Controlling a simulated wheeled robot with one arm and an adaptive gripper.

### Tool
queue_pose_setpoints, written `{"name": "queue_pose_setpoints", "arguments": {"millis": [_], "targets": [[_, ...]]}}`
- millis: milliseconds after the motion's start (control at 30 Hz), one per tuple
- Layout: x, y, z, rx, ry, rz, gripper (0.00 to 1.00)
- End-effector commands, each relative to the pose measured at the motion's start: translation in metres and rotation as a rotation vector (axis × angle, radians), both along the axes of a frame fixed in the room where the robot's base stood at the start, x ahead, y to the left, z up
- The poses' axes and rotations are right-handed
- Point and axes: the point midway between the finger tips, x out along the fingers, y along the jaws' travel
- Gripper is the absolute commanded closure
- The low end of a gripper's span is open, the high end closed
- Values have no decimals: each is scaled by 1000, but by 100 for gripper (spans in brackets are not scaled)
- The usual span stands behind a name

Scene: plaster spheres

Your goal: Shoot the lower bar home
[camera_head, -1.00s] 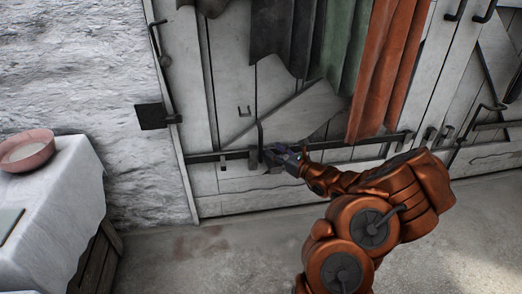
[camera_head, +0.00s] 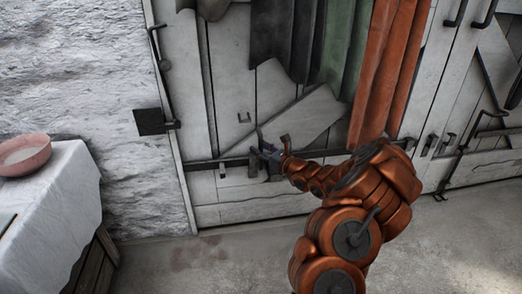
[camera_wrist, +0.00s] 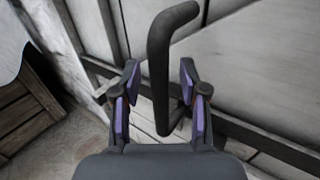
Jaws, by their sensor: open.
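The lower bar (camera_head: 204,165) is a dark flat bar running across the low part of the white plank door. Its right part is hidden behind my arm. My gripper (camera_head: 264,157) is at the bar, left of its visible middle. In the wrist view my gripper (camera_wrist: 159,76) is open, with one purple-padded finger on each side of a dark, thick, bent handle (camera_wrist: 160,60). The handle stands between the fingers, with gaps showing on both sides. The bar (camera_wrist: 265,143) also runs behind the fingers there.
Cloths in dark grey, green and orange (camera_head: 384,75) hang over the door above my arm. A dark plate (camera_head: 150,121) juts at the left frame. A white-covered table (camera_head: 45,215) with a pink bowl (camera_head: 25,154) stands at left. The floor (camera_head: 215,262) before the door is clear.

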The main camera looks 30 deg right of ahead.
Motion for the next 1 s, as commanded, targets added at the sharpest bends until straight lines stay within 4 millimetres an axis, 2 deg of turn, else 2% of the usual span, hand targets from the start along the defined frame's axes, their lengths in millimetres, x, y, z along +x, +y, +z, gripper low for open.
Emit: {"name": "queue_pose_setpoints", "arguments": {"millis": [67, 400, 500, 1000], "targets": [[0, 0, 0, 0, 0, 0, 57], [0, 0, 0, 0, 0, 0, 92], [0, 0, 0, 0, 0, 0, 100], [0, -1, 0, 0, 0, -1, 100]]}}
